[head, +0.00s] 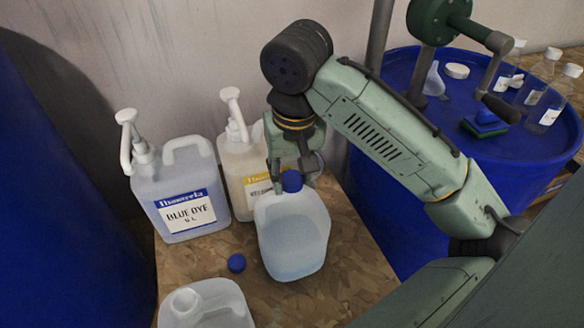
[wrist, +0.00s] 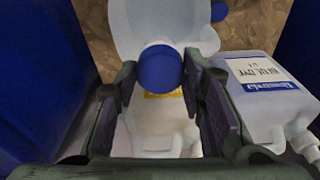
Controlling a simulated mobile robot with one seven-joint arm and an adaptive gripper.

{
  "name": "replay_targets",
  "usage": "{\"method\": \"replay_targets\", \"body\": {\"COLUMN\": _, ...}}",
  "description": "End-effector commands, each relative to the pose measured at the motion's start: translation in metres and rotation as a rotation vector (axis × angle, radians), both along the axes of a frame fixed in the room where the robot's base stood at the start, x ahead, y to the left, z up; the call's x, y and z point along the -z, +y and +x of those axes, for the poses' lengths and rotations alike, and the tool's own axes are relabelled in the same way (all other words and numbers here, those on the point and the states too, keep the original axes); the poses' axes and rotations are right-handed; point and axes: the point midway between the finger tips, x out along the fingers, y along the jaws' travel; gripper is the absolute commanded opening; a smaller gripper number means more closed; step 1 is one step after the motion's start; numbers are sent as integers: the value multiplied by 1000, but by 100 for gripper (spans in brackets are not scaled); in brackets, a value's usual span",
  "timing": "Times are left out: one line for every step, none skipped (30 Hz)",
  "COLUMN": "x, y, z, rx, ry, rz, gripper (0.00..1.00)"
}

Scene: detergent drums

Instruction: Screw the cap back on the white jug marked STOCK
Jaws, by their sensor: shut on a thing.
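My gripper (head: 293,172) points down and is shut on a blue cap (head: 291,181). The cap is also between the fingers in the wrist view (wrist: 160,68). It is at the neck of a translucent white jug (head: 292,240) holding pale liquid; a white rim shows beside the cap in the wrist view. I cannot tell whether the cap is threaded on. No STOCK mark shows on this jug from here. A second blue cap (head: 236,263) lies loose on the board to the left of the jug. Another white jug (head: 215,298) is cut off at the bottom edge, its marking out of view.
A BLUE DYE pump jug (head: 180,190) stands left, and a yellow-labelled pump jug (head: 240,170) stands close behind my gripper. A blue drum (head: 480,150) on the right carries small bottles and a sponge. Another blue drum (head: 50,220) is at far left. The board's right front (head: 345,285) is clear.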

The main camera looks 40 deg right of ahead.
Motion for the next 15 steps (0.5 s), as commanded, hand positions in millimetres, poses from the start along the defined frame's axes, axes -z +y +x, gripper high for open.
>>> {"method": "replay_targets", "body": {"x": -2, "y": 0, "z": 0, "rx": 33, "ry": 2, "rz": 1, "gripper": 28}}
{"method": "replay_targets", "body": {"x": -2, "y": 1, "z": 0, "rx": 56, "ry": 2, "rz": 0, "gripper": 28}}
{"method": "replay_targets", "body": {"x": -2, "y": 1, "z": 0, "rx": 85, "ry": 2, "rz": 1, "gripper": 28}}
{"method": "replay_targets", "body": {"x": -2, "y": 1, "z": 0, "rx": 106, "ry": 3, "rz": 1, "gripper": 28}}
{"method": "replay_targets", "body": {"x": -2, "y": 1, "z": 0, "rx": 128, "ry": 3, "rz": 0, "gripper": 28}}
{"method": "replay_targets", "body": {"x": -2, "y": 1, "z": 0, "rx": 158, "ry": 3, "rz": 0, "gripper": 28}}
{"method": "replay_targets", "body": {"x": -2, "y": 1, "z": 0, "rx": 179, "ry": 2, "rz": 0, "gripper": 28}}
{"method": "replay_targets", "body": {"x": -2, "y": 1, "z": 0, "rx": 201, "ry": 2, "rz": 0, "gripper": 28}}
{"method": "replay_targets", "body": {"x": -2, "y": 1, "z": 0, "rx": 229, "ry": 3, "rz": 1, "gripper": 28}}
{"method": "replay_targets", "body": {"x": -2, "y": 1, "z": 0, "rx": 249, "ry": 3, "rz": 1, "gripper": 28}}
{"method": "replay_targets", "body": {"x": -1, "y": 1, "z": 0, "rx": 269, "ry": 3, "rz": 1, "gripper": 28}}
{"method": "replay_targets", "body": {"x": -1, "y": 1, "z": 0, "rx": 292, "ry": 3, "rz": 1, "gripper": 28}}
{"method": "replay_targets", "body": {"x": -1, "y": 1, "z": 0, "rx": 307, "ry": 3, "rz": 1, "gripper": 28}}
{"method": "replay_targets", "body": {"x": 0, "y": 1, "z": 0, "rx": 320, "ry": 3, "rz": 1, "gripper": 28}}
{"method": "replay_targets", "body": {"x": 0, "y": 1, "z": 0, "rx": 333, "ry": 3, "rz": 1, "gripper": 28}}
